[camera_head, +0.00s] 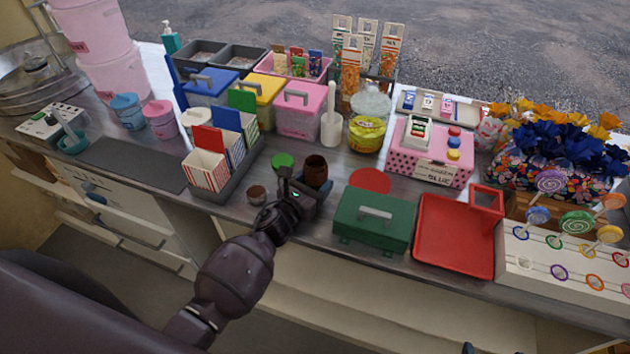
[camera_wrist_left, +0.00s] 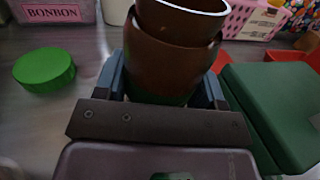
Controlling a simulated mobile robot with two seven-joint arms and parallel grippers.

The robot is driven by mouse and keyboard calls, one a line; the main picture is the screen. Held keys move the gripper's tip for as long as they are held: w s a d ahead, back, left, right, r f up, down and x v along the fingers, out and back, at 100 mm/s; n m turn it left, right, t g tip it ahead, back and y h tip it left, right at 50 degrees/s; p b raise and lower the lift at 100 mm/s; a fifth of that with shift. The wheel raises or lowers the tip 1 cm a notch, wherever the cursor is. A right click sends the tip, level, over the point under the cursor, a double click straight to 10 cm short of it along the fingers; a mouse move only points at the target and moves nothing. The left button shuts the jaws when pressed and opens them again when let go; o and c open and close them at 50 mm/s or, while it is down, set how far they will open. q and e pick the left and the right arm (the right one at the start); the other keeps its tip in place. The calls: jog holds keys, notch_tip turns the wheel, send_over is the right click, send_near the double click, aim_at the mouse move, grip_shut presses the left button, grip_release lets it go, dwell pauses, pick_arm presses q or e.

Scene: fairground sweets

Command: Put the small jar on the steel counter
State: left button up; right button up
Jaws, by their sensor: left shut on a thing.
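The small jar (camera_head: 316,168) is brown and round with an open top. It is upright in my left gripper (camera_head: 302,190), near the middle of the steel counter (camera_head: 232,207). In the left wrist view the jar (camera_wrist_left: 172,62) sits between the two blue-grey fingers of the gripper (camera_wrist_left: 168,88), which are shut on it. I cannot tell whether its base touches the counter. A green round lid (camera_head: 283,161) lies on the counter to the left of the jar; it also shows in the left wrist view (camera_wrist_left: 45,70). My right gripper is not clearly seen.
A dark green box (camera_head: 372,222) stands right of the jar, with a red disc (camera_head: 370,181) behind it and a red tray (camera_head: 455,240) beyond. A white scoop (camera_head: 331,125) is behind.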

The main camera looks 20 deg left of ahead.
pick_arm(q)
jog(key=o, duration=1.2)
jog(key=shift+r+p, duration=0.25)
jog(key=shift+p, duration=0.1)
jog(key=b+v, duration=0.1)
jog(key=v, duration=1)
jog(key=shift+s+a+f, duration=0.1)
jog(key=shift+s, duration=0.4)
jog(key=shift+a, duration=0.1)
pick_arm(e)
jog(key=shift+w+a+r, duration=0.15)
jog(key=shift+w+r, duration=0.1)
jog(key=shift+w, duration=0.3)
